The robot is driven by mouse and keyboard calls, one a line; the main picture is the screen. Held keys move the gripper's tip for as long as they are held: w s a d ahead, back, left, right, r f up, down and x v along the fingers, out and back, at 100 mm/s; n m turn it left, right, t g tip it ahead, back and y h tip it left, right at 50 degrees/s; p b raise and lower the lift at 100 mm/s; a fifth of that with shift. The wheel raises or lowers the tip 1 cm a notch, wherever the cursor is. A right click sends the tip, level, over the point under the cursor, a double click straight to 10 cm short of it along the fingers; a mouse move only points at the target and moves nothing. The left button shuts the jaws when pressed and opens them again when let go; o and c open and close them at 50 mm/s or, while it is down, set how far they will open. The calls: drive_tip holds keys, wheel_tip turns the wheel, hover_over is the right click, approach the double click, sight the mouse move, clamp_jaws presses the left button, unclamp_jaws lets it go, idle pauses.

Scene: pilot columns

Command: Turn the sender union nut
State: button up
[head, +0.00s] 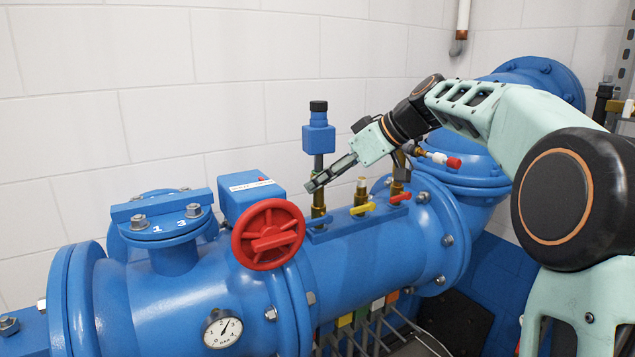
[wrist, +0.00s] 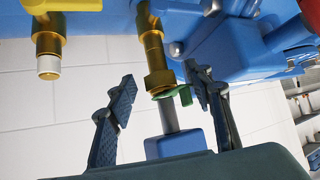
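The sender is a blue block (head: 319,138) with a black cap on a grey stem above the blue pipe; its block (wrist: 175,145) hangs low in the wrist view. A brass hex union nut (wrist: 158,79) sits at the stem's base, with a green tab (wrist: 173,93) beside it. In the head view the brass fitting (head: 318,212) shows just below my gripper (head: 314,186), which partly covers the joint. In the wrist view my gripper (wrist: 160,73) is open, one finger on each side of the nut. Gaps show on both sides. It holds nothing.
Two more brass fittings stand right of the sender, one with a yellow lever (head: 362,208), one with a red lever (head: 400,196). A blue box (head: 250,192) and red handwheel (head: 268,234) are at left. A white wall (head: 240,90) is behind.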

drive_tip(key=s+d+b, duration=0.2)
drive_tip(key=d, duration=0.3)
drive_tip(key=shift+s+d, duration=0.25)
drive_tip(key=shift+d, duration=0.1)
idle(0.3)
drive_tip(key=o, duration=0.6)
drive_tip(key=v, duration=1.2)
drive_tip(key=shift+c, duration=0.2)
